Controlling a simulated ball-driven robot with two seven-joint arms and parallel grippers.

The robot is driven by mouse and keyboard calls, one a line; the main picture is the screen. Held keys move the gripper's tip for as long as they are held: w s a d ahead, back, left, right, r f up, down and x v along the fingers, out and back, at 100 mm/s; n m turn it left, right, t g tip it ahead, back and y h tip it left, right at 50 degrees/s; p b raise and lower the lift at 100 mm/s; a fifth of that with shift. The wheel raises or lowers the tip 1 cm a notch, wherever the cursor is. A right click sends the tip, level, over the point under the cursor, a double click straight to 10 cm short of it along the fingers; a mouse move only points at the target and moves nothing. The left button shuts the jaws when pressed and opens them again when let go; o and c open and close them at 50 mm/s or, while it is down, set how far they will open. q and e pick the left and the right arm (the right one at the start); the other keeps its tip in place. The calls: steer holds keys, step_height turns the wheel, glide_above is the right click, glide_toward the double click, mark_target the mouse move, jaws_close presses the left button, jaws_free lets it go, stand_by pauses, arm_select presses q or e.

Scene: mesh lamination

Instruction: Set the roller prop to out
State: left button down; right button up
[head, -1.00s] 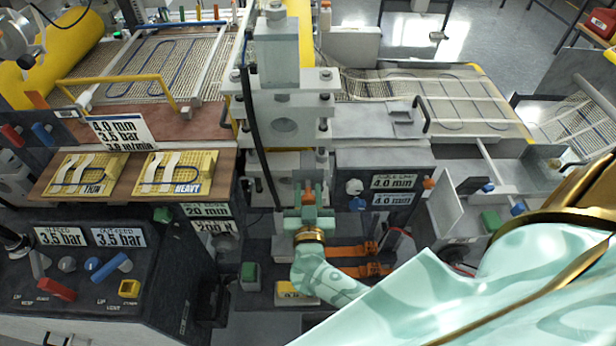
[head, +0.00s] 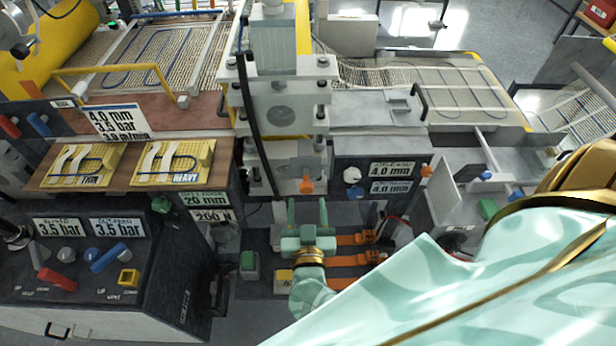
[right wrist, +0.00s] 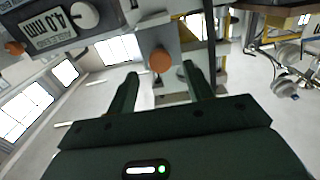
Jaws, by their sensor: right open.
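An orange knob (head: 306,185) sits on the front of a light grey block at the foot of the grey roller column (head: 275,115); it looks like the roller prop's handle, though no label confirms this. My right gripper (head: 307,207) is open and empty just below the knob in the head view, its two fingers pointing at it. In the right wrist view the round knob (right wrist: 160,60) shows ahead, between and beyond the fingertips (right wrist: 160,73), apart from both. How far the prop is pulled out cannot be told. My left gripper is not in view.
A panel with 4.0 mm labels (head: 390,169) and a white knob stands right of the column. Orange bars (head: 350,285) lie low beside my right wrist. A control console (head: 90,250) and a board with yellow samples (head: 175,163) are at left. A black hose hangs along the column.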

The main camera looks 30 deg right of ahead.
steer(key=v, duration=0.9)
steer(key=shift+b, duration=0.4)
steer(key=shift+s+a, duration=0.15)
